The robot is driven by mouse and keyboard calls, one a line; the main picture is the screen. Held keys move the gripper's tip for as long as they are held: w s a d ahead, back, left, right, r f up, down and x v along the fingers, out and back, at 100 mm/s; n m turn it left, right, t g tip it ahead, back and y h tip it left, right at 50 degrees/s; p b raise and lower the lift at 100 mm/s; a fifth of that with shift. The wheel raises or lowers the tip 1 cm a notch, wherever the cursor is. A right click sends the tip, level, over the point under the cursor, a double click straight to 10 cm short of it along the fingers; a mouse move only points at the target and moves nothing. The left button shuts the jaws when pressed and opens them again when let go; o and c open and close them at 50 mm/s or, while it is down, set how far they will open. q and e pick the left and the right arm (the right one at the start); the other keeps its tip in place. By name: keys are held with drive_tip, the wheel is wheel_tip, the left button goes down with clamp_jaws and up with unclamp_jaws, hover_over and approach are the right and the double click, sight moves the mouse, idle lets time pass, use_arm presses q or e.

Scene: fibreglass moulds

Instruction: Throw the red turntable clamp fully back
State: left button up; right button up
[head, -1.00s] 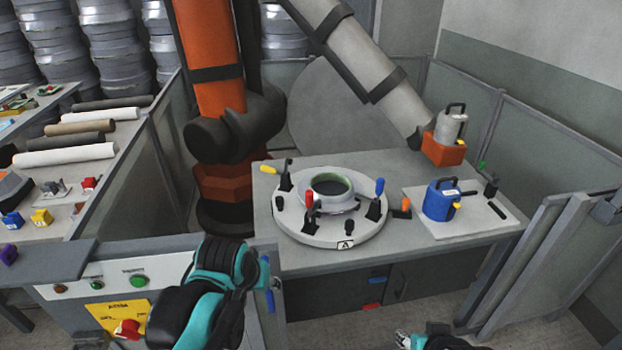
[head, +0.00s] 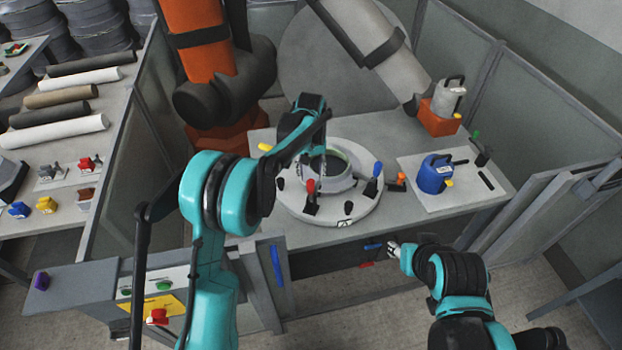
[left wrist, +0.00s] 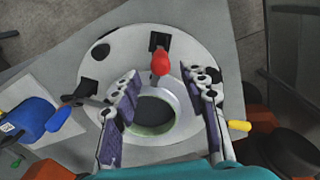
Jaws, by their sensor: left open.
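The red clamp handle (head: 310,186) stands up at the near side of the round white turntable (head: 345,209). In the left wrist view the red handle (left wrist: 160,62) shows on its black base, beyond the ring and between the directions of my two fingers. My left gripper (left wrist: 165,78) is open and empty above the turntable, its fingers spread to either side of the handle. Contact with the handle does not show. In the head view my left arm hides part of the turntable. My right gripper (head: 395,250) hangs low in front of the table; its jaws are too small to judge.
A blue jug (head: 435,174) stands on a white board at right. The big orange robot arm (head: 205,45) rises behind.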

sight(311, 181)
use_arm(q)
wheel_tip(311, 181, down, 7)
drive_tip(key=shift+r+b, duration=0.2)
drive_tip(key=shift+b, duration=0.1)
drive_tip(key=shift+c, duration=0.3)
clamp_jaws()
